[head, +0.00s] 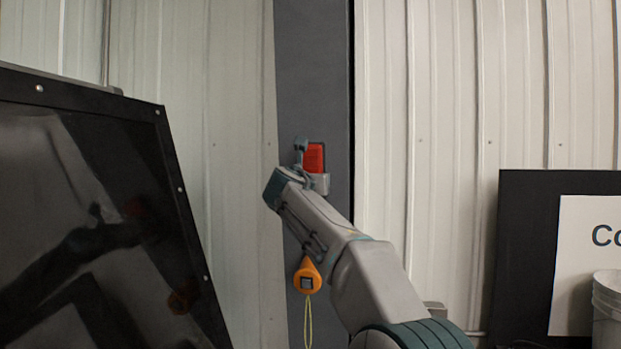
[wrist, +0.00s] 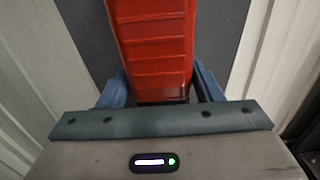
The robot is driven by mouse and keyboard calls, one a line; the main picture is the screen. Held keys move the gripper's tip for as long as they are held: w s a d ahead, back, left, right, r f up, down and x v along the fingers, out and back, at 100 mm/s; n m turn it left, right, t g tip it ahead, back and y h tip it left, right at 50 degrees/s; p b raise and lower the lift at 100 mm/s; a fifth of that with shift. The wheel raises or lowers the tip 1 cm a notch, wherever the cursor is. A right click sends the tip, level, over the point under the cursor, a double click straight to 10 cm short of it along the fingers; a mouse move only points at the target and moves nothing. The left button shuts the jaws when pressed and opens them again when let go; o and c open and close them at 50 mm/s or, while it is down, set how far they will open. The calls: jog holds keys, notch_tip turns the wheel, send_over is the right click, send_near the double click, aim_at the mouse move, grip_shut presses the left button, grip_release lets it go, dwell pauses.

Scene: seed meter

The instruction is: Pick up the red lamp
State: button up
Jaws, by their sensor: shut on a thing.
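The red lamp (head: 316,158) is upright in front of the dark grey post, at the end of my arm in the head view. Its ribbed red body (wrist: 152,45) fills the upper middle of the wrist view. My gripper (head: 302,152) is at the lamp, and its blue fingers (wrist: 161,88) stand on both sides of the lamp's lower part, shut on it. A grey metal piece (head: 321,184) shows just below the lamp. I cannot tell whether the lamp touches it or the post, and part of the lamp is hidden by my gripper.
An orange device (head: 307,277) with a yellow cord hangs on the post (head: 312,70) below. A large black glossy panel (head: 90,220) stands at the left. A black board with a white sign (head: 585,265) and a white bucket (head: 607,310) are at the right.

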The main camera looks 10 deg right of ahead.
jog(key=shift+s+a+r, duration=0.2)
jog(key=shift+s+r, duration=0.05)
jog(key=shift+r, duration=0.2)
jog(key=s+a+r+b, duration=0.1)
jog(key=s+a+r, duration=0.2)
jog(key=s, duration=0.5)
jog(key=s+a+r+b, duration=0.1)
jog(key=s+a+r, duration=0.2)
jog(key=s, duration=0.6)
jog(key=shift+a+r, duration=0.2)
jog(key=shift+a, duration=0.25)
jog(key=shift+f, duration=0.1)
